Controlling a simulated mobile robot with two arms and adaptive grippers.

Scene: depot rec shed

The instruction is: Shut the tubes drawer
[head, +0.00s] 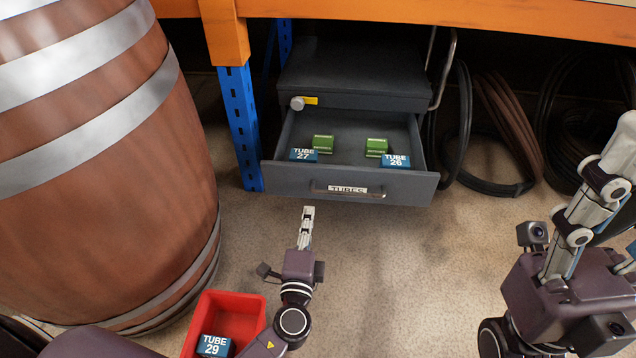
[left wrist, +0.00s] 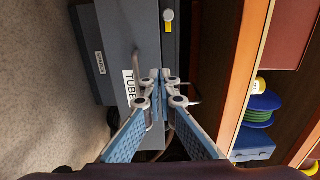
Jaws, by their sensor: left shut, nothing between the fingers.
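The tubes drawer (head: 290,178) is a grey drawer, pulled out of the grey cabinet (head: 350,75) under the bench. Its front carries a "TUBES" label and a bar handle (head: 348,192). Inside lie blue boxes marked TUBE 27 (head: 303,155) and TUBE 26 (head: 396,161), and two green boxes (head: 323,143). My left gripper (head: 307,211) is shut and empty, just in front of the drawer front, left of the handle. In the left wrist view its fingertips (left wrist: 161,76) overlap the drawer front; contact cannot be told. My right gripper (head: 612,150) is at the right, away from the drawer.
A red bin (head: 238,318) with a TUBE 29 box (head: 213,345) stands on the floor at front left. A large barrel (head: 95,190) fills the left. A blue bench post (head: 240,125) stands left of the drawer, and coiled hoses (head: 505,135) lie right.

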